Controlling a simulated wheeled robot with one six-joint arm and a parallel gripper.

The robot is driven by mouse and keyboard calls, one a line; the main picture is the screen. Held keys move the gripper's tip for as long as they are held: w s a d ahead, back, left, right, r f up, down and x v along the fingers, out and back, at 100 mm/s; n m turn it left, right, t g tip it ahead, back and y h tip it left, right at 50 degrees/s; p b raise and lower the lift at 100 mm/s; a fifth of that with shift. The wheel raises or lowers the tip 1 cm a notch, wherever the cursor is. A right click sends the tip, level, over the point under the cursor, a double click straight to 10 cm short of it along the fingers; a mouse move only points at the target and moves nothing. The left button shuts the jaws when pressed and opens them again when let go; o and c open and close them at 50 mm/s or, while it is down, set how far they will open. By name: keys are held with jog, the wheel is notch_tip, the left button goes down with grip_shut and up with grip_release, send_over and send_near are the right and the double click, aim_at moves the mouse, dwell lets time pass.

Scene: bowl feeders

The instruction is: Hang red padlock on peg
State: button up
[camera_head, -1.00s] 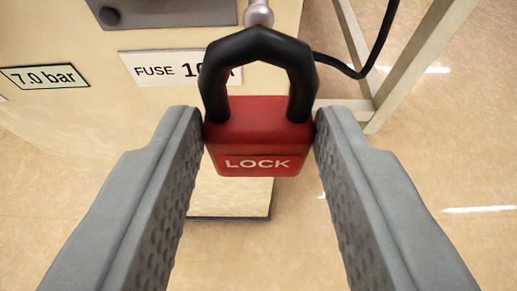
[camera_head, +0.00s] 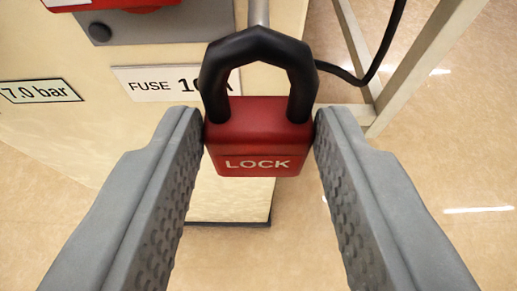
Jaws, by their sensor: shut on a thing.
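The red padlock (camera_head: 259,137) with a black shackle and the word LOCK on its body is upright in the middle of the head camera view. My gripper (camera_head: 259,130) is shut on the sides of its red body. The metal peg (camera_head: 258,12) shows as a grey rod at the top, just above the shackle in the picture. The shackle hides its lower end, so I cannot tell whether peg and shackle touch.
A cream cabinet (camera_head: 60,140) stands behind, with a FUSE label (camera_head: 150,82), a 7.0 bar label (camera_head: 40,91) and a grey plate (camera_head: 150,27) with a red part (camera_head: 110,3). A black cable (camera_head: 385,40) and a pale frame leg (camera_head: 430,60) are at right.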

aim_at(258, 95)
jog(key=shift+w, duration=2)
dwell(0.6)
jog(key=shift+f, duration=0.25)
dwell(0.9)
jog(key=o, duration=1.2)
jog(key=shift+c, duration=0.2)
jog(key=shift+o, duration=0.5)
jog(key=shift+o, duration=0.7)
jog(key=shift+s, duration=0.15)
jog(key=v, duration=0.6)
jog(key=shift+s+r, duration=0.2)
jog(key=shift+s, duration=0.1)
